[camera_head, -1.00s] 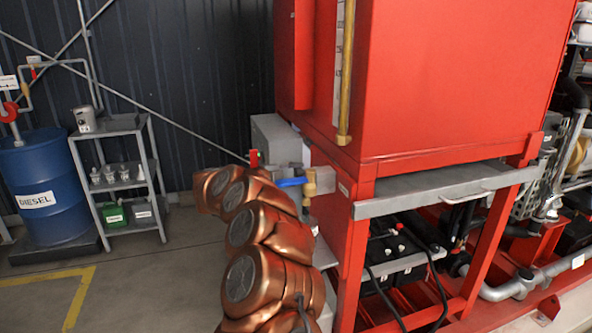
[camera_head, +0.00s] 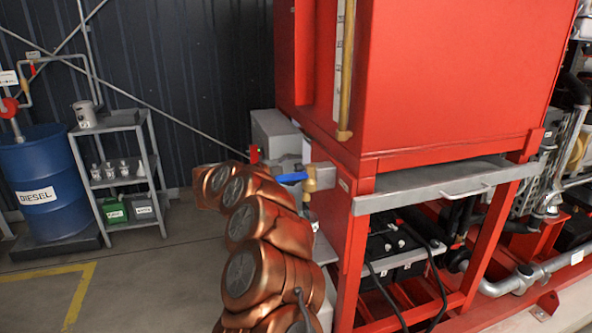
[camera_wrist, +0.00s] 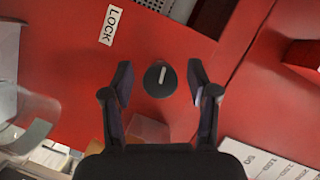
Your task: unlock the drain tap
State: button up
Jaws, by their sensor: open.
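In the wrist view, a round black knob (camera_wrist: 160,78) with a pale pointer line sits on a red panel. A white label reading LOCK (camera_wrist: 110,25) is up and left of it. My gripper (camera_wrist: 160,70) is open, with one finger on each side of the knob; nothing is seen gripped, and I cannot tell whether the fingers touch the panel. In the head view, a brass tap (camera_head: 310,184) with a blue lever (camera_head: 291,178) is at the red tank's lower left corner. My arm hides my gripper and the knob there.
The red tank (camera_head: 450,80) stands on a red frame with a grey tray edge (camera_head: 440,190) and black batteries below. A blue diesel drum (camera_head: 45,170) and grey shelf (camera_head: 110,127) stand at the left. Floor between shelf and arm is clear.

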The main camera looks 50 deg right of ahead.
jog(key=v, duration=1.2)
